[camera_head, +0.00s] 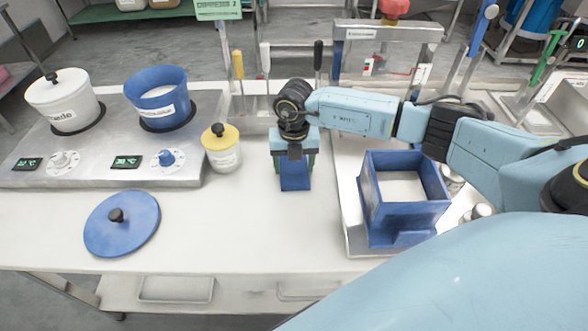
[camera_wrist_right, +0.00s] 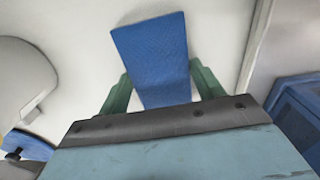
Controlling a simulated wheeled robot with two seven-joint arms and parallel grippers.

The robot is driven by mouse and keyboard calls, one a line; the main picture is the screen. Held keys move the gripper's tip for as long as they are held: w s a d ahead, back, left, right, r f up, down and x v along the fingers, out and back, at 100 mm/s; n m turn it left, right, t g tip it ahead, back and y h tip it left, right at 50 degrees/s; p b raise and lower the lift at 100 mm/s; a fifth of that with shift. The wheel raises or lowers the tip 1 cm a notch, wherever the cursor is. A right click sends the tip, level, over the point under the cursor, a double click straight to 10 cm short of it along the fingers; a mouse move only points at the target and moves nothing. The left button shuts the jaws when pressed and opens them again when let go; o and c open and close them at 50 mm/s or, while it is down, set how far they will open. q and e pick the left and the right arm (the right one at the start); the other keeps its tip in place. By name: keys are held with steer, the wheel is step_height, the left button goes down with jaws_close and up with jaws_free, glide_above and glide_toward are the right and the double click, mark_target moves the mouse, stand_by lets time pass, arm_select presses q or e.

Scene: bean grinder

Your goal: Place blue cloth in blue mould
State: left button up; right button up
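The blue cloth (camera_head: 295,181) shows as a narrow blue strip over the white table, directly below my right gripper (camera_head: 294,165). In the right wrist view the cloth (camera_wrist_right: 152,55) reaches out from between the green fingers of the right gripper (camera_wrist_right: 163,88). The fingers are spread, one on each side of the cloth; a small gap shows beside the left finger. The blue mould (camera_head: 408,216) is a square, open-topped box to the right of the gripper, with a pale inside. Part of it shows at the right edge of the wrist view (camera_wrist_right: 300,112). My left gripper is not in view.
The mould stands on a metal tray (camera_head: 356,238). A yellow-lidded jar (camera_head: 222,152) stands left of the gripper. A blue round lid (camera_head: 125,228) lies at the front left. A hot plate with a white pot (camera_head: 63,104) and blue pot (camera_head: 158,100) stands behind. The front middle table is clear.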

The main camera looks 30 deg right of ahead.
steer(key=c, duration=0.5)
